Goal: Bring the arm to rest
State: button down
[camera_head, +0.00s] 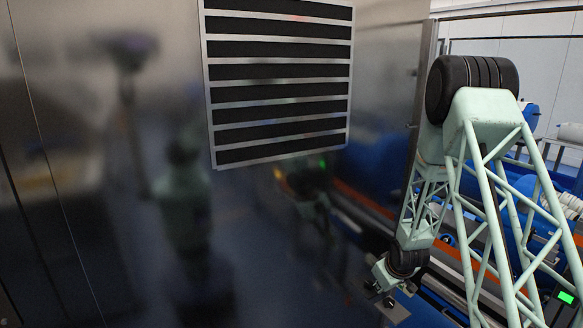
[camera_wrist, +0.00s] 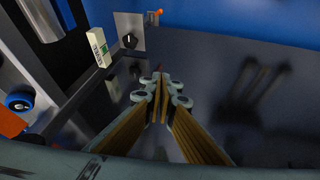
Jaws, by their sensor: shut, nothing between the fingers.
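My gripper (camera_wrist: 161,82) is in the middle of the wrist view. Its two fingers meet at the tips and hold nothing. It points over a dark, shiny surface (camera_wrist: 225,125) and appears apart from it. In the head view my pale green lattice arm (camera_head: 497,190) fills the right side, bent at a large black joint at the top. Its lower links reach down to the wrist near the bottom centre-right. The fingertips cannot be made out in the head view.
A shiny metal wall (camera_head: 100,120) with a dark slatted vent (camera_head: 280,80) fills the left and middle of the head view. Blue machinery with an orange rail stands behind my arm. The wrist view shows a blue wall (camera_wrist: 240,25), a black knob (camera_wrist: 129,41) and a white labelled block (camera_wrist: 99,47).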

jog(key=s+a+r+m, duration=0.1)
jog(key=s+a+r, duration=0.1)
jog(key=s+r, duration=0.65)
jog(key=s+a+r+m, duration=0.1)
jog(key=s+r, duration=0.3)
jog(key=r, duration=1)
jog(key=s+a+r+m, duration=0.1)
jog(key=s+a+r, duration=0.1)
jog(key=s+r, duration=0.7)
jog(key=s+a+r, duration=0.2)
jog(key=s+r, duration=0.3)
jog(key=s, duration=0.7)
jog(key=s+a+r+m+g, duration=0.1)
jog(key=s+r, duration=0.4)
jog(key=s, duration=0.7)
jog(key=s+a+r+m+g, duration=0.1)
jog(key=s+a+r, duration=0.3)
jog(key=s, duration=0.8)
jog(key=shift+v, duration=0.8)
jog(key=shift+s+f, duration=0.1)
jog(key=shift+f, duration=0.05)
notch_tip(320, 180, down, 5)
jog(key=b, duration=0.5)
